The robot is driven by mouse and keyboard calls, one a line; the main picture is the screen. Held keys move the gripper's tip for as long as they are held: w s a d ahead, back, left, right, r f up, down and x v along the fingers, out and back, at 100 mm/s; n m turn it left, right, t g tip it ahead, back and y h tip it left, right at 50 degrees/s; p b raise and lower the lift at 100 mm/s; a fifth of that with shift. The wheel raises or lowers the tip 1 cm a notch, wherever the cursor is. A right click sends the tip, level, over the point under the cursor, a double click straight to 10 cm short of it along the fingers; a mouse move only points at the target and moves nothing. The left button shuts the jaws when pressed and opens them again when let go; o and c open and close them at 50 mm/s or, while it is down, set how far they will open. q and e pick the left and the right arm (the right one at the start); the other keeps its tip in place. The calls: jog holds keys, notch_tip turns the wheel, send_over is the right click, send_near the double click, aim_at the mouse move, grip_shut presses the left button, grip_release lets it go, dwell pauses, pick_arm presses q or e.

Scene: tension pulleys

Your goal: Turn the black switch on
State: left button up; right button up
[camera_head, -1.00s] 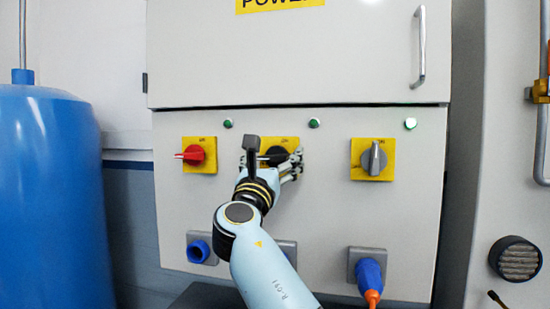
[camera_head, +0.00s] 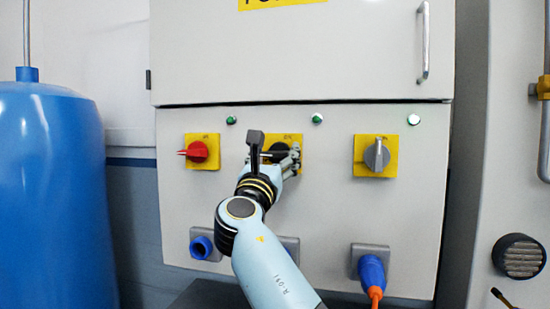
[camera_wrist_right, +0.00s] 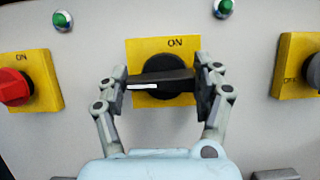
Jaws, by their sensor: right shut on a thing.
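The black switch (camera_wrist_right: 165,88) sits on a yellow plate marked ON in the right wrist view. Its handle lies roughly level, tilted slightly, with a white mark toward its left part. In the head view the black switch (camera_head: 279,150) is partly hidden by my gripper and wrist. My right gripper (camera_wrist_right: 162,80) is shut on the handle, one finger at each end; it also shows in the head view (camera_head: 277,155). My left gripper is not in view.
A red switch (camera_head: 198,151) is to the left and a grey switch (camera_head: 377,155) to the right. Sockets line the lower panel, one with a blue plug (camera_head: 372,271). Small lights sit above; the right one (camera_head: 413,120) glows brightest. A blue tank (camera_head: 50,190) stands left.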

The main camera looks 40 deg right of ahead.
jog(key=m+g+h+b, duration=0.1)
jog(key=m+b, duration=0.2)
jog(key=m+g+b, duration=0.2)
jog(key=m+b, duration=0.1)
jog(key=m, duration=0.1)
jog(key=shift+f+h, duration=0.15)
jog(key=shift+h, duration=0.25)
jog(key=m+g+b, duration=0.1)
jog(key=m, duration=0.1)
jog(key=m+g+b, duration=0.1)
jog(key=m, duration=0.2)
jog(key=shift+g+b, duration=0.4)
jog(key=shift+r+m+g+b, duration=0.25)
jog(key=shift+m+g+b, duration=0.15)
jog(key=shift+m, duration=0.8)
jog(key=m+g, duration=0.1)
jog(key=m, duration=0.2)
jog(key=shift+y+b, duration=0.3)
jog(key=shift+b, duration=0.05)
jog(key=m+g+y, duration=0.1)
jog(key=m, duration=0.3)
jog(key=shift+s+d, duration=0.1)
jog(key=shift+s, duration=0.05)
jog(key=shift+m, duration=0.4)
jog(key=o, duration=1.2)
jog(key=shift+c, duration=0.2)
jog(key=shift+r, duration=0.1)
